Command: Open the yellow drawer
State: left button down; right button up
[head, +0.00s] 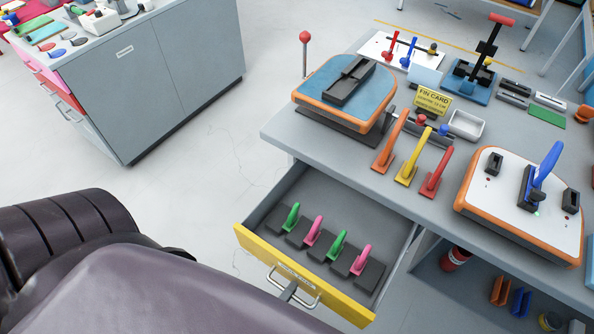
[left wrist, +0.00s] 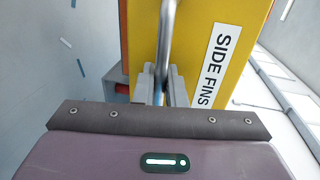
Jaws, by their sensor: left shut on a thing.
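The yellow drawer (head: 354,308) is pulled out from under the grey worktable. Several dark blocks with green and pink fins (head: 314,230) lie inside it. A metal bar handle (head: 308,299) is on its yellow front. In the left wrist view the yellow front (left wrist: 206,25) carries a "SIDE FINS" label (left wrist: 214,62), and the upright bar handle (left wrist: 166,40) runs between my fingers. My left gripper (left wrist: 164,80) is shut on the handle. In the head view the left gripper (head: 289,292) is at the handle, with my arm in front at the lower left. My right gripper is not in view.
The worktable (head: 300,135) bears a blue-topped board (head: 345,80), a white board with a blue fin (head: 520,205), several coloured fins and a yellow "FIN CARD" (head: 432,102). A grey cabinet (head: 170,70) stands at the back left. The floor (head: 215,150) between them is clear.

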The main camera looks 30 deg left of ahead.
pick_arm(q)
jog(key=shift+s, duration=0.4)
jog(key=c, duration=1.9)
grip_release()
jog(key=s, duration=0.2)
jog(key=s+r, duration=0.1)
jog(key=s, duration=0.2)
jog(key=s+b, duration=0.1)
jog(key=s, duration=0.1)
jog(key=shift+s+a+r, duration=0.15)
jog(key=shift+s+r, duration=0.1)
jog(key=shift+s, duration=0.1)
jog(key=shift+f, duration=0.1)
